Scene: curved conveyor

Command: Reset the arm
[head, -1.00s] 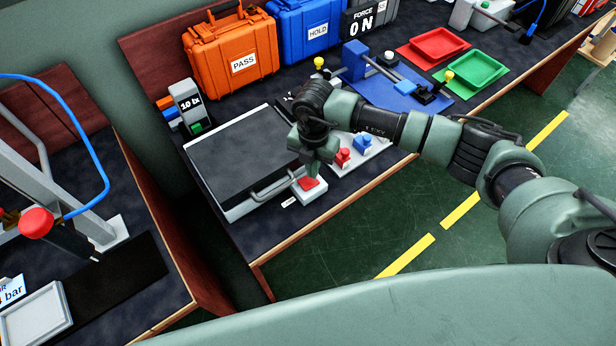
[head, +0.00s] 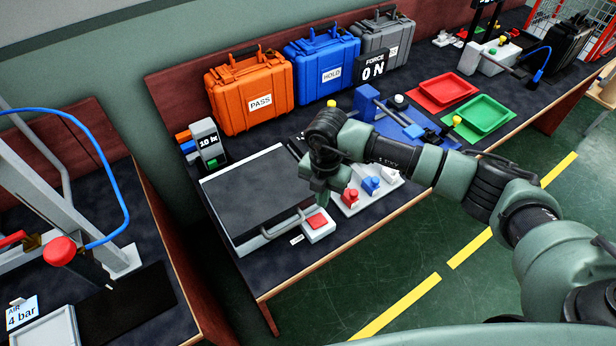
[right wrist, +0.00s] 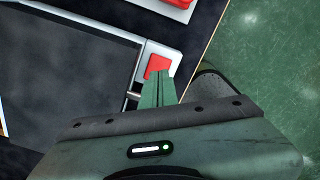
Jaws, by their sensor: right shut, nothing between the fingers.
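My right gripper (head: 322,198) is shut and empty. It hangs above the workbench, just above and beside a red square button on a white block (head: 318,222). In the right wrist view, the shut green fingers (right wrist: 157,88) point at the red button (right wrist: 158,64), whose near edge they overlap in the picture. In the head view, a gap shows between the fingers and the button. My right arm reaches in from the right side. My left gripper is not in view.
A black-topped box with a grey handle (head: 250,195) lies left of the button. A white tray with red and blue pieces (head: 375,190) stands right of it. Orange (head: 250,97), blue (head: 322,65) and grey cases line the back. Red (head: 447,92) and green (head: 487,114) trays sit further right.

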